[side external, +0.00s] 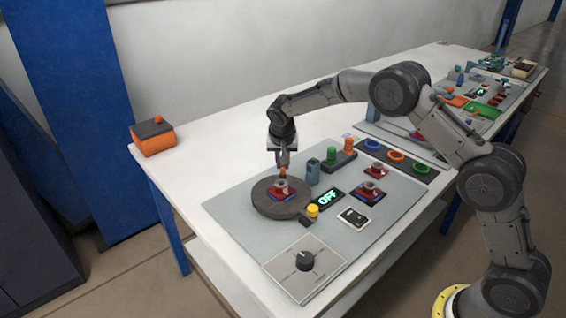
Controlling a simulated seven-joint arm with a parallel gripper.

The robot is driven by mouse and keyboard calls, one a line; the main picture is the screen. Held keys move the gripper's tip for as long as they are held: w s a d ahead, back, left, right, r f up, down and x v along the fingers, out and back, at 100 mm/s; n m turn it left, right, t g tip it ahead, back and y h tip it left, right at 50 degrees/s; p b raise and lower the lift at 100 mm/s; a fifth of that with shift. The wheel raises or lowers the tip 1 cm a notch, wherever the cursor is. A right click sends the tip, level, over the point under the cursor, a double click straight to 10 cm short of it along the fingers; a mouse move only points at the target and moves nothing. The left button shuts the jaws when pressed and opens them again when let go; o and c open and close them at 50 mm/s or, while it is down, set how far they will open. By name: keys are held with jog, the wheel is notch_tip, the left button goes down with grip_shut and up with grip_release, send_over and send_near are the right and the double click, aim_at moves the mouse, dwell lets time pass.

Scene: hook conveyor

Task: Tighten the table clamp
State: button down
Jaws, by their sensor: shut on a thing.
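My gripper (283,161) points straight down over the dark round table (268,205) on the grey panel. It is shut on a small orange piece (283,172), which looks like the clamp's handle. Directly below, a red and blue block with a grey round top (282,188) sits on the round table. The orange piece is just above this block or touching it; I cannot tell which. The fingers hide part of the orange piece, and the clamp's details are too small to make out.
A blue-grey post (313,172) stands close to my gripper's right. Green and orange pegs (340,154), an "OFF" display (328,198), a yellow button (312,211), a second red block (373,188) and a dial (305,261) surround the round table. An orange box (153,138) stands at the far left.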

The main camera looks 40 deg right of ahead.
jog(key=shift+m, duration=0.3)
jog(key=c, duration=0.9)
grip_release()
jog(key=shift+r, duration=0.1)
jog(key=v, duration=1.3)
jog(key=shift+a+r, duration=0.2)
jog(key=shift+r, duration=0.15)
